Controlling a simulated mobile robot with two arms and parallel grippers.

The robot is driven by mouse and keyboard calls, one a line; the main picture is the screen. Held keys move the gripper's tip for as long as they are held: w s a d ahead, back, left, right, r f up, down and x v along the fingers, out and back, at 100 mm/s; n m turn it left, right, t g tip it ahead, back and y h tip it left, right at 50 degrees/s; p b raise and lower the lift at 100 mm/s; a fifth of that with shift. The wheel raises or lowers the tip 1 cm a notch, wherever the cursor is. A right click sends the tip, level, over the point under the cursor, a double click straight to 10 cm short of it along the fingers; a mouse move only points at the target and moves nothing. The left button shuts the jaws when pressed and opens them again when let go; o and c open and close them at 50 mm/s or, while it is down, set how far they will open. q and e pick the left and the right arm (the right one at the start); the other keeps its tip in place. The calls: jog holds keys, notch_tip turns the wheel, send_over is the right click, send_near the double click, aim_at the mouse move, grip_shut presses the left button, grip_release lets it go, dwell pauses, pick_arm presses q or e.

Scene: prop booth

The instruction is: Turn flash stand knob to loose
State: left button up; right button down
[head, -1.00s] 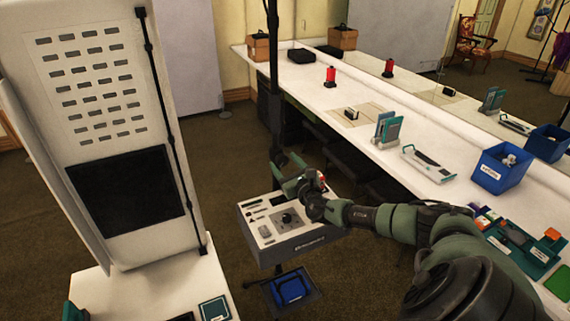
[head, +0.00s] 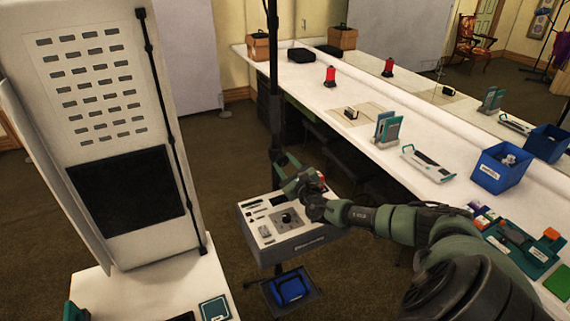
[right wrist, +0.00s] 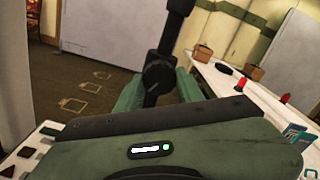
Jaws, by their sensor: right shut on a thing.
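The flash stand is a thin black upright pole (head: 273,80) that rises beside a grey control box. Its black knob (right wrist: 158,74) shows in the right wrist view, between my green fingers. My right gripper (head: 279,162) is at the pole just above the box and is shut on the knob. The same gripper (right wrist: 157,88) fills the lower part of the right wrist view. The gripper hides the knob in the head view, and I cannot read any loose or tight mark.
The grey control box (head: 300,247) lies directly under my right gripper. A blue item in a dark tray (head: 266,300) is below it. A tall white panel (head: 90,130) stands at left. The long white counter (head: 345,92) with several props runs along the right.

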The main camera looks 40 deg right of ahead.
jog(key=n+p, duration=0.1)
jog(key=n, duration=0.3)
jog(key=shift+r+n, duration=0.15)
jog(key=shift+n, duration=0.15)
jog(key=n, duration=0.2)
jog(key=shift+n, duration=0.4)
jog(key=n, duration=0.3)
jog(key=shift+n, duration=2)
jog(key=c, duration=0.9)
grip_release()
